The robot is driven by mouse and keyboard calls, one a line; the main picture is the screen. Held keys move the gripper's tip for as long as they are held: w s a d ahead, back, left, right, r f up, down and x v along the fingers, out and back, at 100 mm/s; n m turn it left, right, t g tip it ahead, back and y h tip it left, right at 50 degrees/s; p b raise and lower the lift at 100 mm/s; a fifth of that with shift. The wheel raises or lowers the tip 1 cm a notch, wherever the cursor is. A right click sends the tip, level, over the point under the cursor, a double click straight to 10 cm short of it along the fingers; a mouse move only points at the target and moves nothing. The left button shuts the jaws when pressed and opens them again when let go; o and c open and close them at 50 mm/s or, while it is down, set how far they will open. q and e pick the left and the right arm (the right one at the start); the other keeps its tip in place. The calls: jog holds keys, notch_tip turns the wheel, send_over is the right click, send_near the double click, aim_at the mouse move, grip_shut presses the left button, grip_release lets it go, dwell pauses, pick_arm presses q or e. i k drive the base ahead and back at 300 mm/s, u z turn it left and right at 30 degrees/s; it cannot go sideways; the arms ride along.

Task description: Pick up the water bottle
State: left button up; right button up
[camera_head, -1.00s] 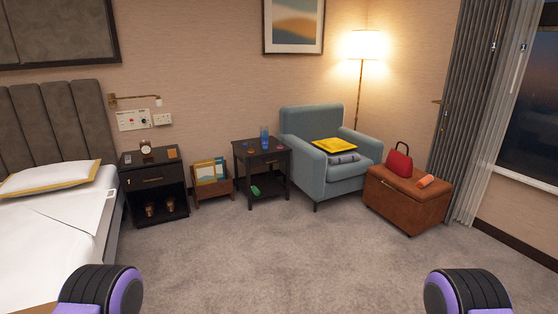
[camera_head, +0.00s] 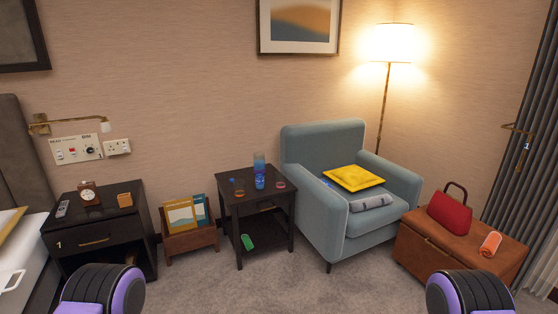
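A blue, partly clear water bottle (camera_head: 259,172) stands upright on a dark side table (camera_head: 230,187) in the middle of the head view. A small amber cup or glass (camera_head: 238,188) is to its left and a small reddish round item (camera_head: 281,184) to its right. The bottle is well ahead of me, with carpet between. Only rounded black and purple parts of my arms show at the bottom left and bottom right. Neither gripper's fingers are in view.
A blue-grey armchair (camera_head: 300,208) stands right of the table. A wooden magazine box (camera_head: 190,243) and a dark nightstand (camera_head: 68,225) are left of it. A brown ottoman (camera_head: 440,257) is at right. Open carpet (camera_head: 330,290) lies in front.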

aim_at(259, 173)
jog(key=u, duration=0.3)
jog(key=i, duration=2.35)
jog(key=z, duration=1)
